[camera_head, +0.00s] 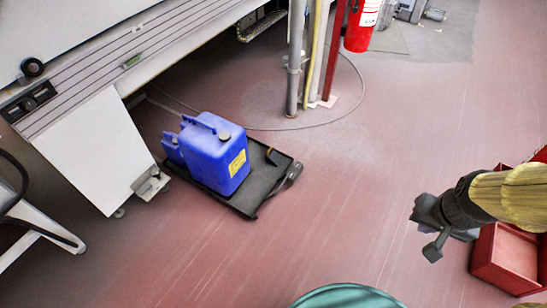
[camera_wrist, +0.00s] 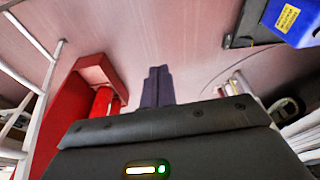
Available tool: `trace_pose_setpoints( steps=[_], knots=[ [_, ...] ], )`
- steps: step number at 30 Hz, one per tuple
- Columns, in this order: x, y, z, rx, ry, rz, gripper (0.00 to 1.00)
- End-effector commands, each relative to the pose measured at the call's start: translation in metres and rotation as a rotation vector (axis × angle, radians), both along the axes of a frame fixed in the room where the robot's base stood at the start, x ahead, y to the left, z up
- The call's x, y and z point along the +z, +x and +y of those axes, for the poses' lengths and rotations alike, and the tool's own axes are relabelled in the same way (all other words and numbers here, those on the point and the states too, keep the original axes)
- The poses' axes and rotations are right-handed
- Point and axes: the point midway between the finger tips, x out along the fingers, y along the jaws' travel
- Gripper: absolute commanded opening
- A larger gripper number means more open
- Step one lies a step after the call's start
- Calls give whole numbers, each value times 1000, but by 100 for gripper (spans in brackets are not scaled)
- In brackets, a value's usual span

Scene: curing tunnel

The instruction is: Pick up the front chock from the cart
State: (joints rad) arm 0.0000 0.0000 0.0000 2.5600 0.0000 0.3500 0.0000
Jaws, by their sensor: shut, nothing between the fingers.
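The cart is a low black platform (camera_head: 245,204) on the floor left of centre, with a blue jerrycan (camera_head: 222,152) standing on it. A small dark piece with a yellowish edge (camera_head: 271,157) sits at the cart's far right corner; I cannot tell whether it is the front chock. My gripper (camera_head: 433,252) is in the air at the right, well apart from the cart. In the wrist view its fingers (camera_wrist: 158,86) are together and empty. The cart's corner (camera_wrist: 247,30) and the jerrycan (camera_wrist: 293,20) show at that view's upper right.
Red bins (camera_head: 507,258) stand at the right, below my arm. A teal round object (camera_head: 345,297) is at the bottom edge. Upright pipes (camera_head: 296,60) and a fire extinguisher (camera_head: 361,27) stand behind the cart. A white machine (camera_head: 95,150) overhangs at the left. Floor between cart and gripper is clear.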

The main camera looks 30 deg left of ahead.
Motion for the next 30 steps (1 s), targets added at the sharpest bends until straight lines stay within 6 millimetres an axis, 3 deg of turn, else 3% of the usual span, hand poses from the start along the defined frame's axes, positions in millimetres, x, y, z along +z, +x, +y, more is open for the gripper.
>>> trace_pose_setpoints(
  steps=[4, 10, 14, 30],
  knots=[
    [0, 0, 0, 0, 0, 0, 0],
    [10, 0, 0, 0, 0, 0, 37],
    [35, 0, 0, 0, 0, 0, 37],
    [168, 0, 0, 0, 0, 0, 37]
  ],
)
